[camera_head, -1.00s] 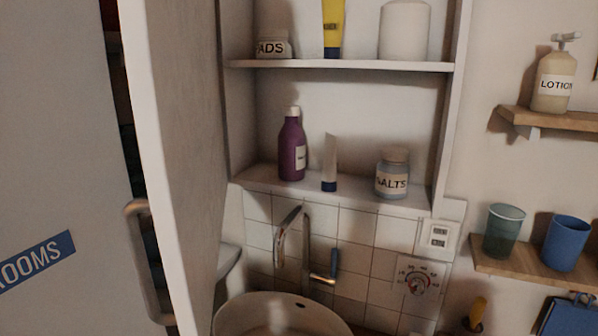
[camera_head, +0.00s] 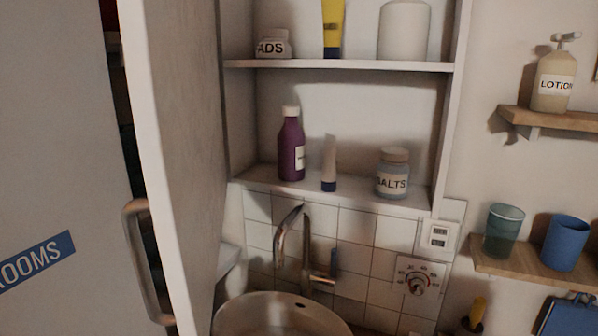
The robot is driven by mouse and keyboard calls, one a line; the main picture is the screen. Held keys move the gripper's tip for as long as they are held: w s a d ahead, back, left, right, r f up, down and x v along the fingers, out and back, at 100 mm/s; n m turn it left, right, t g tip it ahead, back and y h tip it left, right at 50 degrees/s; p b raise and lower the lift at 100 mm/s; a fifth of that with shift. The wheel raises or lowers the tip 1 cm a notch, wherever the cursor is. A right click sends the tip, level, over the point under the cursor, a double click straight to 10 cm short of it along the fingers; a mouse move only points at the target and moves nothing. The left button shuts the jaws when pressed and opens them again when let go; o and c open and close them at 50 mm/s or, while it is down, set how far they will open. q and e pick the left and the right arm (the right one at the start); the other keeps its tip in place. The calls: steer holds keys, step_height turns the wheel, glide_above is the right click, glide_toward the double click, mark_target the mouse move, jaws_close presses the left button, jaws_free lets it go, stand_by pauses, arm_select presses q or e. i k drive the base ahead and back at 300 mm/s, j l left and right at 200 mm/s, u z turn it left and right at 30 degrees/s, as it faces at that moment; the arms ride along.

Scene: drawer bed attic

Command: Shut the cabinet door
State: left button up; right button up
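The white cabinet door (camera_head: 180,140) stands wide open on the left of the cabinet and swings out toward me. Its metal handle (camera_head: 146,262) is on the door's outer side, near the lower left. The open cabinet (camera_head: 340,66) shows two shelf levels. The lower one holds a purple bottle (camera_head: 291,150), a small tube (camera_head: 329,165) and a salts jar (camera_head: 392,173). The upper one holds a pads jar (camera_head: 272,46), a yellow tube (camera_head: 333,28) and a white roll-shaped item (camera_head: 404,30). Neither of my grippers is in view.
A round basin (camera_head: 280,316) and a tap (camera_head: 305,250) are below the cabinet. At right, wooden shelves hold a lotion bottle (camera_head: 553,78), a green cup (camera_head: 503,230) and a blue cup (camera_head: 566,243). A grey panel (camera_head: 55,150) with a blue sign fills the far left.

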mark_target(169, 47)
steer(key=k+j+z, duration=0.15)
steer(key=k+j, duration=0.25)
steer(key=j, duration=0.2)
steer(key=k+j+z, duration=0.1)
steer(key=k+j, duration=0.3)
steer(key=j, duration=0.2)
